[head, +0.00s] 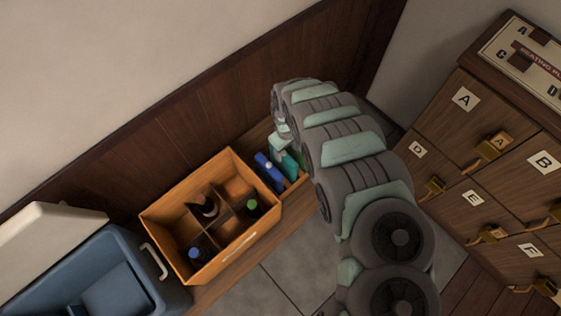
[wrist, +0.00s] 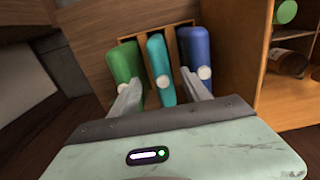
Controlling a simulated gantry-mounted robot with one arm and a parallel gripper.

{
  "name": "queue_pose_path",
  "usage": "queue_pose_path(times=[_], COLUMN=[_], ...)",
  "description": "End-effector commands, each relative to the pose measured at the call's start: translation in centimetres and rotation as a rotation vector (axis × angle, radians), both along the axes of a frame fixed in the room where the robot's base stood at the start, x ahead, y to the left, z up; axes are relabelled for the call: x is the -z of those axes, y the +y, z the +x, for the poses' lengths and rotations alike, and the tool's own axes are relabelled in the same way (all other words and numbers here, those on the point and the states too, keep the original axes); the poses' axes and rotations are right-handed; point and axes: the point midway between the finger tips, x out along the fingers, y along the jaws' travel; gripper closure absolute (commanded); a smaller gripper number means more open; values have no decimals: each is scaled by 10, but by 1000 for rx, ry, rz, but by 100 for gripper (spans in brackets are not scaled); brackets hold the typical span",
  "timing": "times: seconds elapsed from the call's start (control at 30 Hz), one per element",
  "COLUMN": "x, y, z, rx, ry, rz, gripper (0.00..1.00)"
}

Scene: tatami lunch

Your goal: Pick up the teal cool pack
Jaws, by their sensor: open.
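The teal cool pack (wrist: 160,67) stands upright in a wooden rack (wrist: 179,46), between a green pack (wrist: 124,63) and a blue pack (wrist: 195,53). It has a pale round cap on its front. My gripper (wrist: 160,80) is open, one finger on each side of the teal pack in the wrist view. I cannot tell whether the fingers touch any pack. In the head view the teal pack (head: 283,163) shows beside the blue pack (head: 268,173), partly covered by my arm, and the fingertips are hidden.
An orange wooden crate (head: 190,272) with dividers and several bottles stands close beside the rack. A blue cooler (head: 172,293) with a handle is at the lower left. Wooden lockers (head: 455,140) with lettered doors stand at the right. A dark panelled wall (head: 190,125) is behind the rack.

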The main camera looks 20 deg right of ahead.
Motion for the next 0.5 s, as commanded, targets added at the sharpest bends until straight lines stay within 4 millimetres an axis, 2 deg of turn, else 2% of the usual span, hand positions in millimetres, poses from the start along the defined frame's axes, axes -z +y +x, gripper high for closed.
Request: queue_pose_path(times=[0.03,0.1,0.33,0.5], x=[11,18,33,56], y=[2,2,2,8], z=[1,1,2,8], rx=[-2,-1,0,-1], ry=[-2,-1,-1,-1], rz=[2,3,1,4], gripper=[45,45,45,45])
